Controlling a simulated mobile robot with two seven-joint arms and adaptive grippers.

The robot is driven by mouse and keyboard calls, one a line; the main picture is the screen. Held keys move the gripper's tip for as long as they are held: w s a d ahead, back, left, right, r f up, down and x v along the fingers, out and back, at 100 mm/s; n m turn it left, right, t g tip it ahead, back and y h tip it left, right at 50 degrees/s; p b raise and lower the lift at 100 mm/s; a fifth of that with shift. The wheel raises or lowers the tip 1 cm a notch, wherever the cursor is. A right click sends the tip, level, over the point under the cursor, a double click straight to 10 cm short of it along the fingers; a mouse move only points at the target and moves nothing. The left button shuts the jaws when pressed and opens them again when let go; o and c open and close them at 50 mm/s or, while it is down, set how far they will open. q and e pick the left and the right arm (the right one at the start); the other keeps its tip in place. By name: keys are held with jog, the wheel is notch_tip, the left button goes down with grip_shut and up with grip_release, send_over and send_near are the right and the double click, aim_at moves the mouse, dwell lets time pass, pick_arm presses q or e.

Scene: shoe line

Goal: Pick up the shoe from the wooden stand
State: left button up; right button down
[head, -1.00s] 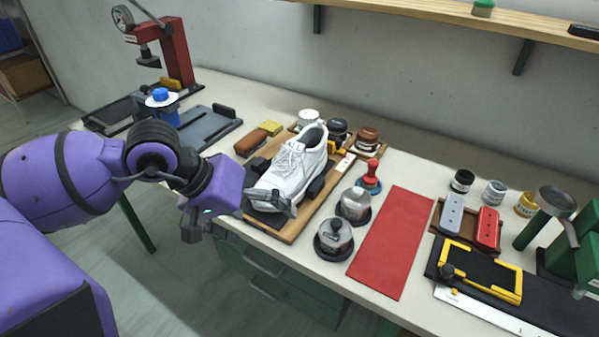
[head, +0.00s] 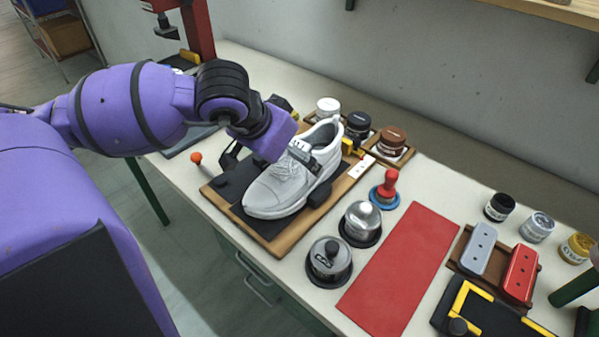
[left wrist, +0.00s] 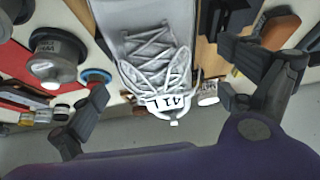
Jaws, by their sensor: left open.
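The white lace-up shoe (head: 272,196) rests on the wooden stand (head: 287,240), its toe toward the front of the bench. In the left wrist view the shoe (left wrist: 150,45) shows its laces and a small printed tag at the tongue. My left gripper (head: 266,160) is over the shoe's upper, with its fingers spread to either side. In the left wrist view the open left gripper (left wrist: 165,72) has the shoe between its fingers; I cannot tell whether they touch it. Part of the shoe's upper is hidden behind the gripper. My right gripper is not in view.
Several jars (head: 358,123) stand behind the shoe. An orange-tipped lever (head: 197,158) is at the left.

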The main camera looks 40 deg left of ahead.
pick_arm(q)
jog(key=x, duration=0.3)
jog(key=shift+w+f, duration=0.25)
jog(key=c, duration=1.5)
jog(key=shift+c, duration=0.3)
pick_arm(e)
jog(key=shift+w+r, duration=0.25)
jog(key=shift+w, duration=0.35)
pick_arm(q)
jog(key=shift+r, duration=0.2)
